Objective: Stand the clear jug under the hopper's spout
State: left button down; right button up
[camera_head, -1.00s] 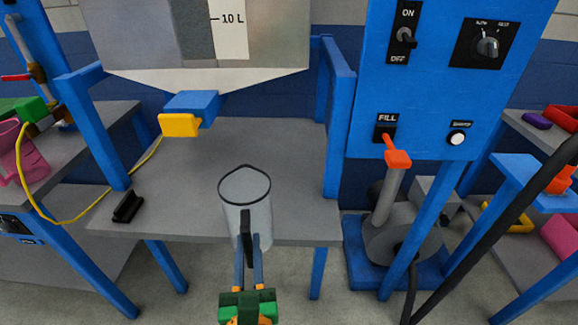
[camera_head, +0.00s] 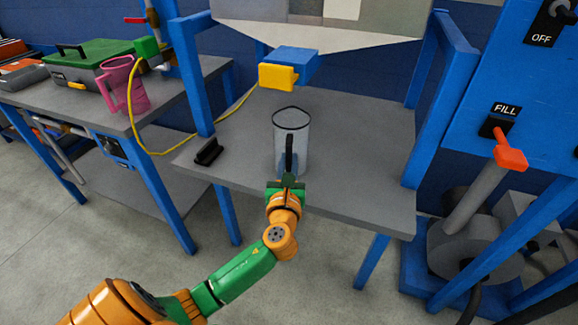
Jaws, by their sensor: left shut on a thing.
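The clear jug (camera_head: 292,137) has a dark rim and a dark handle facing me. It looks upright, at the front part of the grey shelf (camera_head: 355,150) under the hopper; I cannot tell whether its base touches the shelf. My left gripper (camera_head: 288,180) is shut on the jug's handle, and the jaws are partly hidden. The hopper (camera_head: 340,32) has a pale sloped bottom. Its blue spout (camera_head: 293,62) with a yellow end (camera_head: 277,77) is above and behind the jug. My right gripper is not in view.
Blue posts (camera_head: 420,60) flank the shelf. A small black block (camera_head: 208,152) lies at the shelf's left front. A yellow cable (camera_head: 180,150) hangs at left. A pink jug (camera_head: 124,85) and a green-lidded case (camera_head: 90,62) stand on the left bench. A red-tipped FILL lever (camera_head: 510,152) is at right.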

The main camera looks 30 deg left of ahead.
pick_arm(q)
jog(key=shift+r, duration=0.1)
jog(key=c, duration=0.8)
grip_release()
